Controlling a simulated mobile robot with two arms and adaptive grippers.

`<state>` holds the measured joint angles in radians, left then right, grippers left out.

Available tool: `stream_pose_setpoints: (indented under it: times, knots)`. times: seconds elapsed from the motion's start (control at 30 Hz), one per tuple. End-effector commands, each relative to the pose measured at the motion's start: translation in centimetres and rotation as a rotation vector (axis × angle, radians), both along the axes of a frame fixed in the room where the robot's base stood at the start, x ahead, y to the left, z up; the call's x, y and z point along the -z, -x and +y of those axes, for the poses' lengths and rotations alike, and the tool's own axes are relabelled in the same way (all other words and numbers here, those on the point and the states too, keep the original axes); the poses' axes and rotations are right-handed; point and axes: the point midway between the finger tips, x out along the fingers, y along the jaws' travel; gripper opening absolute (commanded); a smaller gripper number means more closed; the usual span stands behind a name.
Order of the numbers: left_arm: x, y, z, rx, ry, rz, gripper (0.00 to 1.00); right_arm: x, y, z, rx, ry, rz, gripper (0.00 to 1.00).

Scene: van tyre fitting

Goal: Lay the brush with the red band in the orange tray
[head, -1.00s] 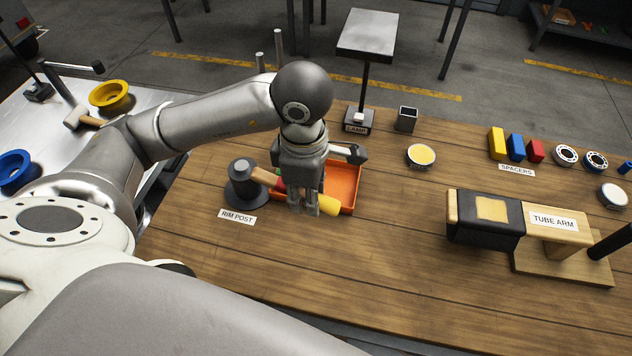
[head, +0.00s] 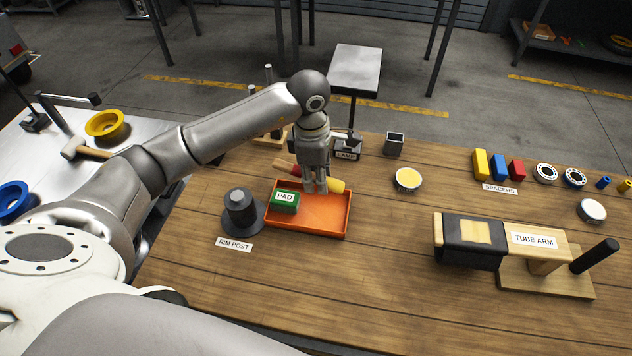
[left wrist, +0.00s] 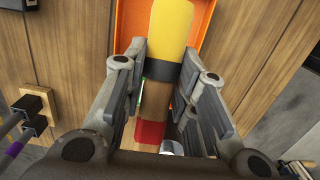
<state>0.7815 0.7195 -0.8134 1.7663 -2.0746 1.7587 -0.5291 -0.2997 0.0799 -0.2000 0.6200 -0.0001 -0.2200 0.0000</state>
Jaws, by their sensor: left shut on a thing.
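The brush (head: 337,186) has a yellow head, a black collar and a wooden handle; its red band (left wrist: 150,133) shows in the left wrist view. My left gripper (head: 315,190) is shut on it near the collar, fingers pointing down. The brush lies crosswise in the head view, over the back rim of the orange tray (head: 322,218); its exact height is unclear. A green block labelled PAD (head: 285,202) is in the tray's left part; the rest of the tray floor is bare. My right gripper is not in view.
The black rim post (head: 241,212) stands just left of the tray. A yellow-topped round tin (head: 408,179), a dark square cup (head: 394,144) and the lamp (head: 348,146) are to the right and behind. The tube arm stand (head: 530,245) is further right. Wood in front is clear.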

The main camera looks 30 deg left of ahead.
Motion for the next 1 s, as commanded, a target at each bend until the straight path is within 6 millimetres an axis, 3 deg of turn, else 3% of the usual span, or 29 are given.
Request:
stream_pose_setpoints:
  times: [0.37, 0.77, 1.0]
  knots:
    - [1.9, -0.1, 0.0, 0.002, 0.0, 0.001, 0.03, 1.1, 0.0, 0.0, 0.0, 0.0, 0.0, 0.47]
    - [5.9, -0.1, 0.1, 0.0, 0.0, 0.0, 0.03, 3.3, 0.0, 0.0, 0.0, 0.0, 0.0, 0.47]
    - [8.4, -0.1, 0.1, 0.001, 0.0, -0.001, 0.03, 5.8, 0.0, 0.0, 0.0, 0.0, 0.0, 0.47]
